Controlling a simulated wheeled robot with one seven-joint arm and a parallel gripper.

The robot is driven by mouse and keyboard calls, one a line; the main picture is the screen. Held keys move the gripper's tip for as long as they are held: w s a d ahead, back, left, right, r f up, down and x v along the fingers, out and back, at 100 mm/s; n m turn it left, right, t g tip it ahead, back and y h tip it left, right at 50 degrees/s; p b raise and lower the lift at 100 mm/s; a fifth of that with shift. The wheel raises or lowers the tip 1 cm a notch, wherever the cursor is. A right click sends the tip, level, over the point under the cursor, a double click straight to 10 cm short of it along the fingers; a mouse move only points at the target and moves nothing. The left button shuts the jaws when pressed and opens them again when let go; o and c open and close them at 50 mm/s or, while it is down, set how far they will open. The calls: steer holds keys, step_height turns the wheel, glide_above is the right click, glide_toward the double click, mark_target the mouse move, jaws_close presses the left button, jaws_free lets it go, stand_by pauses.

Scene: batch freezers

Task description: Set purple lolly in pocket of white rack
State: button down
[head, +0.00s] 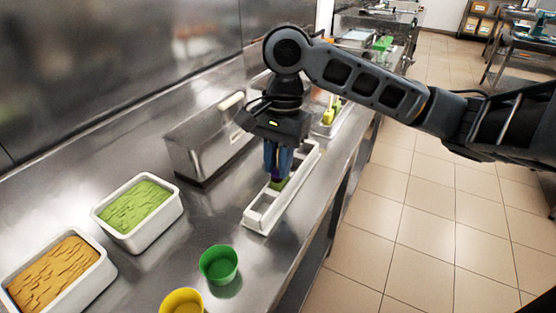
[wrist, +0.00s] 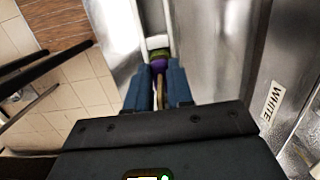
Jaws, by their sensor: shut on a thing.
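My gripper (head: 277,172) is pointed down over the white rack (head: 262,220), a long narrow tray with pockets on the steel counter. Its blue fingers are shut on the purple lolly (wrist: 158,64), which shows between and just beyond the fingertips (wrist: 159,88) in the wrist view. A thin stick runs back from the lolly between the fingers. A green piece (head: 279,184) shows right under the fingertips, at or in the rack. The fingers hide most of the lolly in the head view, and I cannot tell whether it touches the rack.
A steel box with a handle (head: 205,140) stands close left of the rack; a WHITE label (wrist: 271,103) shows in the wrist view. A green cup (head: 219,264), yellow cup (head: 182,301) and tubs of green (head: 138,212) and orange (head: 58,275) stuff stand nearer. The counter edge lies to the right.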

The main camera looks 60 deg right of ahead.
steer(key=shift+f, duration=0.7)
stand_by(0.8)
steer(key=c, duration=0.9)
jaws_free()
steer(key=r, duration=0.5)
steer(key=d+r, duration=0.1)
steer(key=r, duration=0.1)
steer(key=shift+r+p, duration=0.35)
steer(key=shift+p, duration=0.05)
